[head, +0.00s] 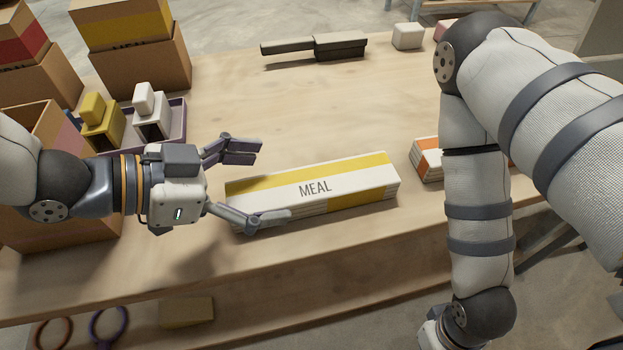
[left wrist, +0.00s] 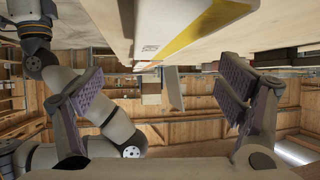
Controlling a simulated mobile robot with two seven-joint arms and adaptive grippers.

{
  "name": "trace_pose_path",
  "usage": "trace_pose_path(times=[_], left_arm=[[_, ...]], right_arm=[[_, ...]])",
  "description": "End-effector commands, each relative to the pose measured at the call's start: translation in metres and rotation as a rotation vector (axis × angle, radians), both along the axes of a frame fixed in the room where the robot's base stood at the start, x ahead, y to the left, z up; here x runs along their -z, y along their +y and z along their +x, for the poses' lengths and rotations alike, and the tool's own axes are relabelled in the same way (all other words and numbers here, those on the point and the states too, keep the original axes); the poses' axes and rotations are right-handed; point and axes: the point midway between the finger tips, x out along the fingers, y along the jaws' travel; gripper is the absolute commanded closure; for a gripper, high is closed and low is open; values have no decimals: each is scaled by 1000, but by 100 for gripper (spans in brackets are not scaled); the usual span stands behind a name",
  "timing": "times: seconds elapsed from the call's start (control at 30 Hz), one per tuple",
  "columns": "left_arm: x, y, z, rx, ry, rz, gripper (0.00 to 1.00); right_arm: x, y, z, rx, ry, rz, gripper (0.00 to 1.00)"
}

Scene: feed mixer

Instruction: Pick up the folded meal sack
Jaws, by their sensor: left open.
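The folded meal sack (head: 350,182) is a long flat white bundle with yellow bands, "MEAL" lettering and layered folds along its front side. It lies on the wooden bench (head: 330,110) near the front edge. My left gripper (head: 250,183) is open at the sack's left end. One finger is beyond its back left corner, and the other overlaps its front left edge in the head view. I cannot tell whether they touch. In the left wrist view, part of the sack (left wrist: 165,30) shows above and between the spread fingers (left wrist: 160,97). My right gripper's fingers are out of view.
Another folded sack with orange bands (head: 428,160) lies to the right, partly behind my right arm. A dark-handled tool (head: 338,47) and a pale block (head: 407,37) lie at the back.

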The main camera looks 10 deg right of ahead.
Motion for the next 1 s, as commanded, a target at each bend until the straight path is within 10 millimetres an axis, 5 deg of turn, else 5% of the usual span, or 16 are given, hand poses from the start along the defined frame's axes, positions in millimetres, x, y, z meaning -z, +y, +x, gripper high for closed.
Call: trace_pose_path(times=[0.3,0.57,0.87,1.0], left_arm=[[35,-49,11,3,13,2,12],[32,-56,14,-1,0,0,12],[32,-55,13,-1,1,1,72],[32,-55,13,-2,2,2,73]], right_arm=[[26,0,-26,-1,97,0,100],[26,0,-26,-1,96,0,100],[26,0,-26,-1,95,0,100],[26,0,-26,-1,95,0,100]])
